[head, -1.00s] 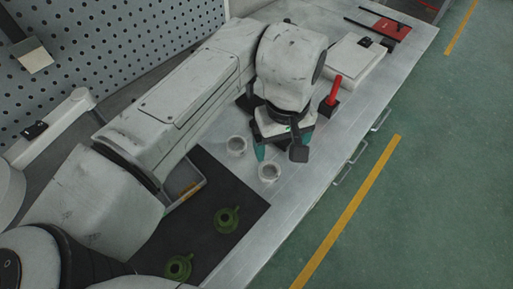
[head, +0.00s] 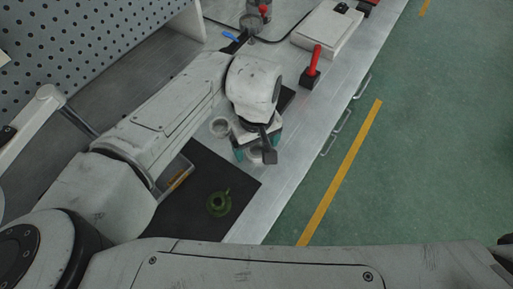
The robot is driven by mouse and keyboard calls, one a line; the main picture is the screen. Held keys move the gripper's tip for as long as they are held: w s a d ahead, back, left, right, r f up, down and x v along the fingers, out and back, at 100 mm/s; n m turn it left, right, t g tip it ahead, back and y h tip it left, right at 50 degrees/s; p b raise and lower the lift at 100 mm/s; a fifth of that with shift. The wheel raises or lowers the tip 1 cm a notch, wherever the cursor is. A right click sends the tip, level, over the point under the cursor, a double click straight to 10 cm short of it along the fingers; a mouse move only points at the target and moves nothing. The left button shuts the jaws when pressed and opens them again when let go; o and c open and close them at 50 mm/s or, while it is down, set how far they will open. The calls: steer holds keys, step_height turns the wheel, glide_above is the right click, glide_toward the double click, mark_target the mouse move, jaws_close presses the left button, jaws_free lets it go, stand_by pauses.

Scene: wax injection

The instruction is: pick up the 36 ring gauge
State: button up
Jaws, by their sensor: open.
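Two pale grey rings stand close together on the metal bench; no number is legible on either, so I cannot tell which is the 36 ring gauge. One ring (head: 219,127) stands free to the left of my gripper. The other ring (head: 254,156) is right at my gripper (head: 257,152), partly hidden by it. My gripper points down, open, with its teal fingertips showing on the left and right of this ring. I cannot tell whether the fingers touch it or how far above the bench they are.
A green part (head: 219,203) stands on the black mat (head: 190,218), beside a small tray (head: 178,180). A red-handled tool (head: 314,62) and a white box (head: 328,27) stand farther along the bench (head: 290,150). A perforated panel (head: 90,50) borders the left.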

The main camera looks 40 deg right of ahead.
steer(key=shift+f, duration=0.45)
steer(key=c, duration=1.2)
steer(key=shift+c, duration=0.4)
steer(key=shift+r, duration=0.15)
